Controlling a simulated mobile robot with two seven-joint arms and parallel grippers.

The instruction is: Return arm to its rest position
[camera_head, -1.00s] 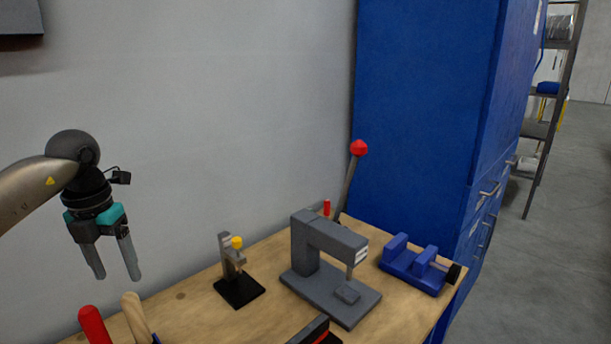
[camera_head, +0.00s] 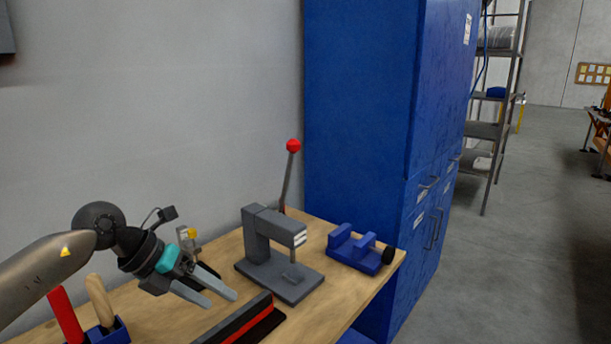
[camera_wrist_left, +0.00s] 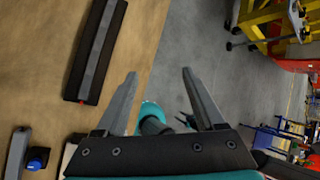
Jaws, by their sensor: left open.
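My left arm comes in from the left in the head view. Its gripper (camera_head: 222,297) is open and empty, tilted and pointing to the right above the wooden workbench (camera_head: 330,285). In the left wrist view the two fingers (camera_wrist_left: 160,98) are spread with nothing between them; grey floor shows beyond, past the bench edge. A teal and dark part, seemingly of my own other arm, shows between the fingertips below. My right gripper cannot be made out clearly.
A grey press (camera_head: 290,275) with a red-knobbed lever (camera_head: 293,146) and a blue vise (camera_head: 358,250) stand on the bench. A black-and-red bar (camera_head: 245,322) lies near the gripper. Red and wooden handles (camera_head: 98,300) stand at left.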

